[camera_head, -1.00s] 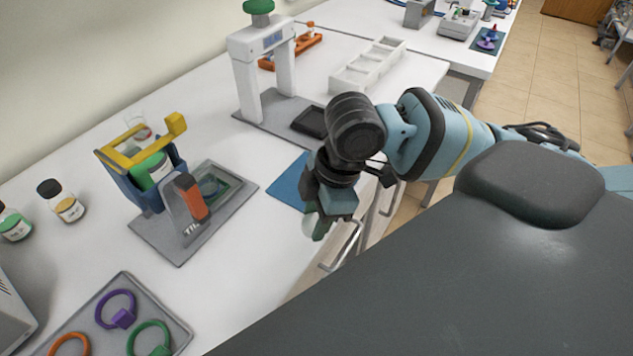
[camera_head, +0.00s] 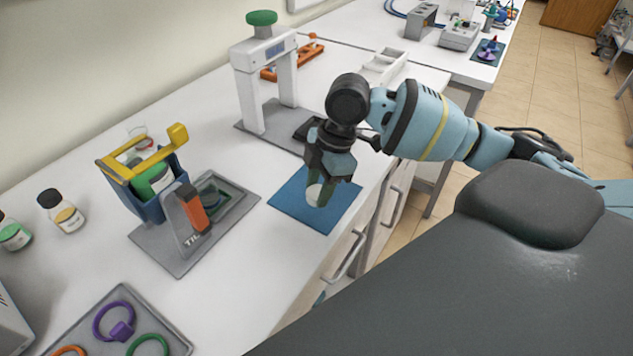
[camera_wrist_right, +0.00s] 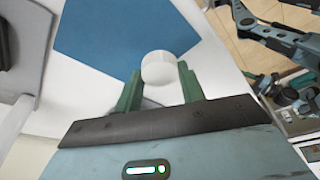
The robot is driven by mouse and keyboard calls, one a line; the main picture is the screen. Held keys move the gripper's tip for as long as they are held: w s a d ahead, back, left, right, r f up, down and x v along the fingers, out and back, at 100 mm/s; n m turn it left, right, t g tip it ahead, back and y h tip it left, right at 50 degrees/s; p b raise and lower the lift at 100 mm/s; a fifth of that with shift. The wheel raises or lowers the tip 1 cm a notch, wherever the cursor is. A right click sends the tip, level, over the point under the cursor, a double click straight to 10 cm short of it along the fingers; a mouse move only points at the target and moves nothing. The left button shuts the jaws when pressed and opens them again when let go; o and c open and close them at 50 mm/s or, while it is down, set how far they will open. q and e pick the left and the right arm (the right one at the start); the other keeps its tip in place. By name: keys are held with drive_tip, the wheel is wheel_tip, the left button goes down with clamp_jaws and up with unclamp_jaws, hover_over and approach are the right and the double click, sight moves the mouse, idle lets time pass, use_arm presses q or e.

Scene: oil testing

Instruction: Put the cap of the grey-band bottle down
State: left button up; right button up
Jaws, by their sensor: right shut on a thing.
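My right gripper (camera_head: 320,190) is shut on a white round cap (camera_head: 313,194), held between its two green fingers. The cap also shows in the right wrist view (camera_wrist_right: 159,67), with a finger on each side. In the head view the cap appears over the blue mat (camera_head: 287,201); in the wrist view the mat (camera_wrist_right: 110,35) lies beyond it. Whether the cap touches the mat cannot be told. No bottle with a clearly grey band can be made out. My left gripper is not in view.
A blue holder with a yellow handle (camera_head: 169,189) carries a green-banded bottle on a grey base. A white press stand (camera_head: 243,95) is behind the mat. Bench drawers (camera_head: 345,260) lie below the front edge.

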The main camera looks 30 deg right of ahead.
drive_tip(key=shift+w+d+f, duration=0.1)
drive_tip(key=shift+w+d, duration=0.4)
drive_tip(key=shift+w, duration=0.35)
drive_tip(key=shift+w+d+f, duration=0.1)
drive_tip(key=shift+w+d, duration=0.4)
drive_tip(key=shift+w, duration=0.3)
drive_tip(key=shift+w+d, duration=0.15)
drive_tip(key=shift+w, duration=0.1)
drive_tip(key=shift+w+d+f, duration=0.1)
drive_tip(key=shift+f, duration=1.65)
drive_tip(key=o, duration=0.9)
drive_tip(key=shift+f, duration=0.15)
drive_tip(key=shift+o, duration=0.2)
